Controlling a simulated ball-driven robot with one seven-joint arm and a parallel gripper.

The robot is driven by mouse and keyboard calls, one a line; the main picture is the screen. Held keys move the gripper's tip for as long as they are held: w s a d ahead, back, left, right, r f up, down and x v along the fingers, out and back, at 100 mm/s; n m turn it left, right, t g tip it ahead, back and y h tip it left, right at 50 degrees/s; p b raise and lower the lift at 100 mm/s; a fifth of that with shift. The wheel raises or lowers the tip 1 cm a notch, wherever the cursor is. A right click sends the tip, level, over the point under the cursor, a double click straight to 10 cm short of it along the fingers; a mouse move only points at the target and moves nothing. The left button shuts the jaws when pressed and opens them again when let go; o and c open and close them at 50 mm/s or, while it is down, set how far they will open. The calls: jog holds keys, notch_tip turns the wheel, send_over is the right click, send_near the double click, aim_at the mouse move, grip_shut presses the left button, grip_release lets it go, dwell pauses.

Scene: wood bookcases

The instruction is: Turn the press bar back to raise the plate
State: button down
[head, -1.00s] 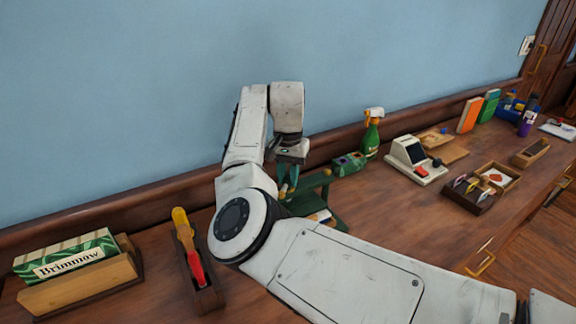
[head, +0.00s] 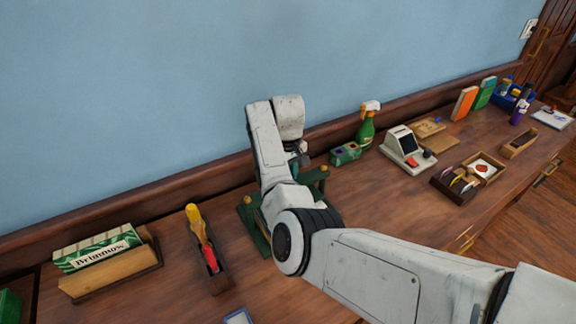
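The green press (head: 254,226) stands on the wooden counter, mostly hidden behind my arm. A yellow knob (head: 324,168) shows at its right, and another yellow knob (head: 247,200) at its left. The press bar and the plate cannot be made out clearly. My gripper (head: 301,158) points down over the press from above. It is small and largely hidden by my arm, so its fingers and any contact with the bar cannot be seen.
A yellow-and-red handled tool (head: 201,238) in a wooden holder and a Brimmow box (head: 97,248) are at left. A small green box (head: 345,153), a spray bottle (head: 367,126) and a white card machine (head: 407,149) stand to the right. The blue wall is close behind.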

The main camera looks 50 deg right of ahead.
jog(key=n+p, duration=0.1)
jog(key=n, duration=0.2)
jog(key=shift+r+n, duration=0.1)
jog(key=shift+n, duration=0.2)
jog(key=shift+w+n, duration=0.1)
jog(key=shift+n, duration=2.3)
jog(key=c, duration=1)
grip_release()
jog(key=shift+o, duration=0.2)
notch_tip(320, 180, up, 11)
jog(key=shift+f, duration=0.2)
